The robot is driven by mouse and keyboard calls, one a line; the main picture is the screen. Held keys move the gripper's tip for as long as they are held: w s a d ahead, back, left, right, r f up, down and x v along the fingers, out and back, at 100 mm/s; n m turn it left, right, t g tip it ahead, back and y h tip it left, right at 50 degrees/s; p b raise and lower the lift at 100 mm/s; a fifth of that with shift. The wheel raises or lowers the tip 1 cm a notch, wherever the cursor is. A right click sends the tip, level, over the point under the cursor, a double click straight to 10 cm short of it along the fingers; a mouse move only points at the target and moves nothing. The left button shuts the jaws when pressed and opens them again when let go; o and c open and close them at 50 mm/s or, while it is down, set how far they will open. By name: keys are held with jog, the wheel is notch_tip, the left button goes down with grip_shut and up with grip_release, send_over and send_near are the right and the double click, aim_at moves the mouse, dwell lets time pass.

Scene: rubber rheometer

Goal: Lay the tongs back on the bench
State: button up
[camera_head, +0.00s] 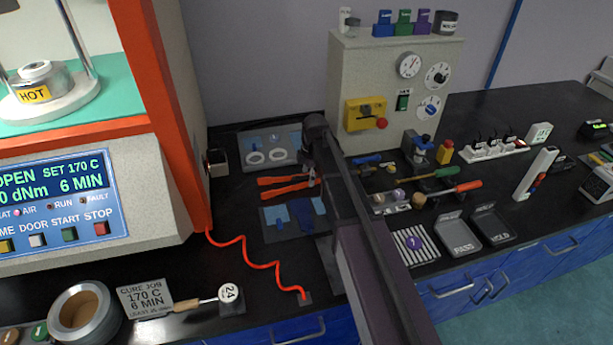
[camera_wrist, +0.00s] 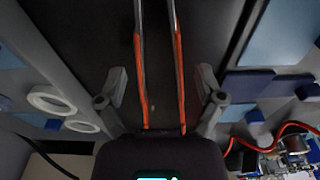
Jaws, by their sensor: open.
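The tongs (camera_head: 283,187), with two orange-coated legs, appear to lie on the dark bench (camera_head: 232,195), between a tray with white rings and the blue sheets. In the wrist view their orange and metal legs (camera_wrist: 179,75) run up the picture. My gripper (camera_head: 312,178) is at their right end in the head view. In the wrist view my gripper (camera_wrist: 160,82) is open, with one finger on each side of the tongs and a visible gap on both sides. The lower end of the tongs is hidden by my gripper's body.
The tray with white rings (camera_head: 237,139) lies behind the tongs. Blue sheets (camera_head: 276,219) lie in front. The orange-sided machine (camera_head: 180,120) stands left, with a red coiled cord (camera_head: 262,264) below.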

jog(key=shift+r, duration=0.1)
notch_tip(320, 180, up, 12)
jog(key=d+p, duration=0.1)
jog(key=p, duration=1.1)
jog(key=shift+d, duration=0.15)
dwell(0.7)
jog(key=s+d+m, duration=0.5)
jog(key=s+m, duration=0.5)
jog(key=s+d+m+h, duration=0.1)
jog(key=s+d+m, duration=0.4)
jog(key=s+m, duration=0.5)
jog(key=shift+s, duration=0.65)
